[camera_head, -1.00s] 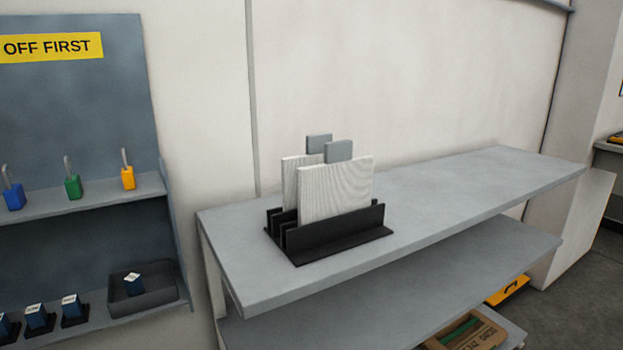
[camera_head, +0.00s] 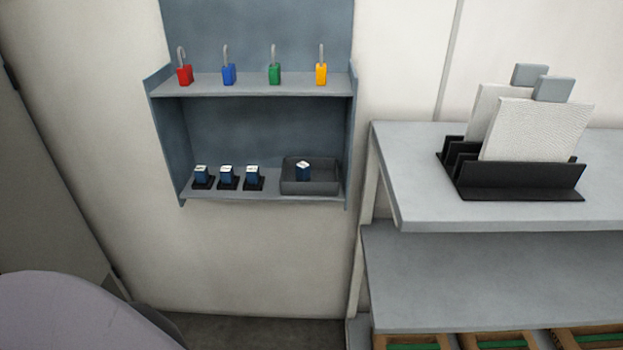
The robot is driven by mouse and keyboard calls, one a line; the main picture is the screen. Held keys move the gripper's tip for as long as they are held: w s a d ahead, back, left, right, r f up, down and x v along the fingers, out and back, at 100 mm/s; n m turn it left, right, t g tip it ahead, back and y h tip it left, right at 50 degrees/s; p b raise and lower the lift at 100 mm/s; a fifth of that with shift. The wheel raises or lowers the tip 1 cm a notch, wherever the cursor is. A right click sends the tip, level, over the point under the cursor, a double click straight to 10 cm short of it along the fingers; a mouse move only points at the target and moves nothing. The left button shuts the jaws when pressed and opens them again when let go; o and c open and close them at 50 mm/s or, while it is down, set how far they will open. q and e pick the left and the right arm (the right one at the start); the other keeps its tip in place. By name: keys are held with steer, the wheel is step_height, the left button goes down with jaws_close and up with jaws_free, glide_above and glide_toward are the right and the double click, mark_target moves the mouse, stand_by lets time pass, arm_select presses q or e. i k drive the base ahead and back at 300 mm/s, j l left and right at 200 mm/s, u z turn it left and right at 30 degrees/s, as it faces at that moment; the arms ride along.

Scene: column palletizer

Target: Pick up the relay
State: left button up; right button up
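Several small dark-blue relays with white tops are on the lower shelf of the wall cabinet in the head view. Three stand in a row in black sockets: a left relay (camera_head: 201,174), a middle relay (camera_head: 227,174) and a right relay (camera_head: 252,174). One more relay (camera_head: 303,171) sits inside a dark grey open tray (camera_head: 322,187) at the right of that shelf. The labels on their tops are too small to read. Neither of my grippers is in view.
Red (camera_head: 185,75), blue (camera_head: 229,75), green (camera_head: 275,74) and yellow (camera_head: 321,74) padlocks stand on the upper shelf (camera_head: 250,88). A grey shelving unit (camera_head: 430,215) at the right carries a black rack (camera_head: 520,183) with pale panels. A rounded grey-purple shape fills the lower left corner.

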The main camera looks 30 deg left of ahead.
mark_target(201, 173)
steer(key=j+u, duration=0.1)
steer(key=u, duration=1.45)
steer(key=i+l, duration=0.05)
